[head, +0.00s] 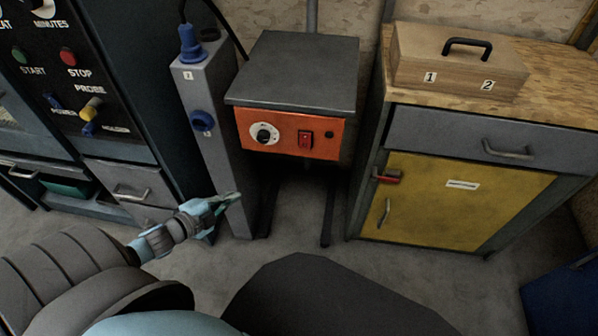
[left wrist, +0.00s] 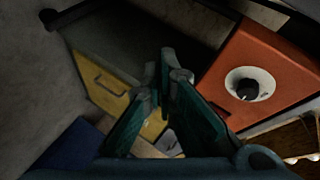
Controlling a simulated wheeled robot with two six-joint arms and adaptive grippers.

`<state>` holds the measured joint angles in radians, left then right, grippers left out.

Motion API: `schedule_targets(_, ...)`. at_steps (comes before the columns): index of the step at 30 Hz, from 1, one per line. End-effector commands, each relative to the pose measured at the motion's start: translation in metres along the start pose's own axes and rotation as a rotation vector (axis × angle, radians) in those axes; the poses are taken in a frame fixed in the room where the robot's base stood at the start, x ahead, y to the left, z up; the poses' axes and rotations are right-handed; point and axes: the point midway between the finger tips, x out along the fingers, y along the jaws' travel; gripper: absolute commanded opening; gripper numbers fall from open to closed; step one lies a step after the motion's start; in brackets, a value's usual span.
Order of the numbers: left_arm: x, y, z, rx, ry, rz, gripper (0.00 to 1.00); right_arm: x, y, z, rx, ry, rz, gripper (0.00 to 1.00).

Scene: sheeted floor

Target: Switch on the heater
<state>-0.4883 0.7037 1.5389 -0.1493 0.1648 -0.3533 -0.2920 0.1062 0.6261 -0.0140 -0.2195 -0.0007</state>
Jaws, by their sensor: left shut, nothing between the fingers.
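The heater (head: 291,82) is a box with a grey top and an orange front panel, standing on dark legs. Its panel carries a white-ringed black dial (head: 265,135), a red rocker switch (head: 305,140) and a small dark round spot to the right. Whether the switch is on or off I cannot tell. My left gripper (head: 230,198) is shut and empty, below and left of the panel and apart from it. In the left wrist view its fingers (left wrist: 172,68) point up the picture. My right gripper is out of view.
A grey post (head: 217,150) with blue sockets and a plug stands left of the heater. Left of that is a dark control cabinet (head: 140,75). To the right is a yellow-doored cabinet (head: 450,205) with a wooden box (head: 455,65) on top. Floor in front is open.

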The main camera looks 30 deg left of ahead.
Motion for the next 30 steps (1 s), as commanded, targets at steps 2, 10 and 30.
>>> schedule_targets(2, 0.004, -0.025, -0.048, 0.133, 0.154, -0.061, 0.00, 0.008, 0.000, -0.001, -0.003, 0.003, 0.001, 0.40)
schedule_targets(10, -0.014, -0.065, -0.136, 0.390, 0.406, -0.218, 0.00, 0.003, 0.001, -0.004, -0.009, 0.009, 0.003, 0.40)
schedule_targets(30, 0.024, -0.072, -0.153, 0.404, 0.402, -0.231, 0.00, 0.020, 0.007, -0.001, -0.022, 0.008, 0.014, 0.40)
